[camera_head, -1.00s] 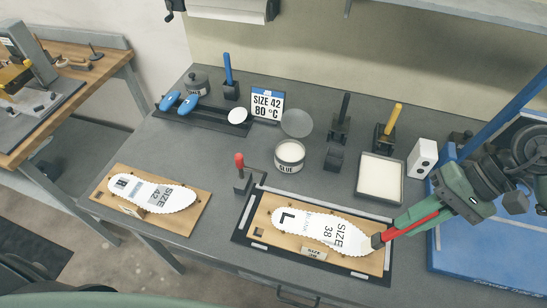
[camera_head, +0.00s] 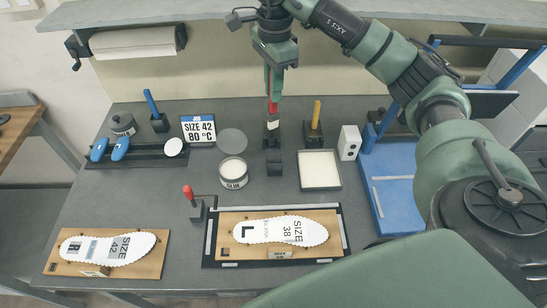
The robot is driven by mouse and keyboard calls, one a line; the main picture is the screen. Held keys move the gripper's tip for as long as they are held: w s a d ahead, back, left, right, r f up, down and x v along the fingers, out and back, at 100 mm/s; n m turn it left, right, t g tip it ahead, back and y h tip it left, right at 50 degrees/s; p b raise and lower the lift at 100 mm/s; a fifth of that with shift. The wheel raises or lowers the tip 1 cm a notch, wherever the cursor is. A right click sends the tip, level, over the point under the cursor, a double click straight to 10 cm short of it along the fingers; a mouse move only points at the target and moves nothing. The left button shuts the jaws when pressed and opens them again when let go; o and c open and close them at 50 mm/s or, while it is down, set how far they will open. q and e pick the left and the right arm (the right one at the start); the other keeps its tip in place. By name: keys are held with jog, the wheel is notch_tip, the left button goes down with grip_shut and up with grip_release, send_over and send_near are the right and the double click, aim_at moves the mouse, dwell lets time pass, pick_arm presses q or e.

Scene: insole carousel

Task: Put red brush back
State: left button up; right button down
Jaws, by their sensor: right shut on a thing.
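My right gripper (camera_head: 271,80) comes down from the top of the view and is shut on the red brush (camera_head: 273,106). The brush hangs upright with its red handle between the fingers. Its lower end is at a dark holder (camera_head: 272,136) between the blue brush (camera_head: 151,104) and the yellow brush (camera_head: 316,113). I cannot tell whether the tip is inside this holder or just in front of or above it. The blue and yellow brushes stand upright in their own dark holders. My left gripper is not in view.
A glue pot (camera_head: 233,174), a dark block (camera_head: 273,163) and a white tray (camera_head: 320,170) stand near the holder. Insoles lie on wooden boards in front. A shelf (camera_head: 190,14) runs above.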

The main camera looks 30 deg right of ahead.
jog(key=shift+w+d+r+m, duration=0.1)
jog(key=shift+d+m, duration=0.1)
jog(key=shift+m, duration=0.1)
send_over(275, 127)
jog(key=f, duration=0.4)
jog(key=shift+w+f, duration=0.25)
jog(key=shift+f, duration=0.05)
notch_tip(275, 127, down, 11)
jog(key=p, duration=0.3)
jog(key=shift+d+r, duration=0.15)
notch_tip(275, 127, down, 4)
jog(key=shift+w+f+p, duration=0.1)
jog(key=shift+f+p, duration=0.05)
jog(key=shift+p, duration=0.55)
jog(key=shift+f, duration=0.15)
jog(key=c, duration=1.4)
grip_release()
jog(key=shift+c, duration=0.2)
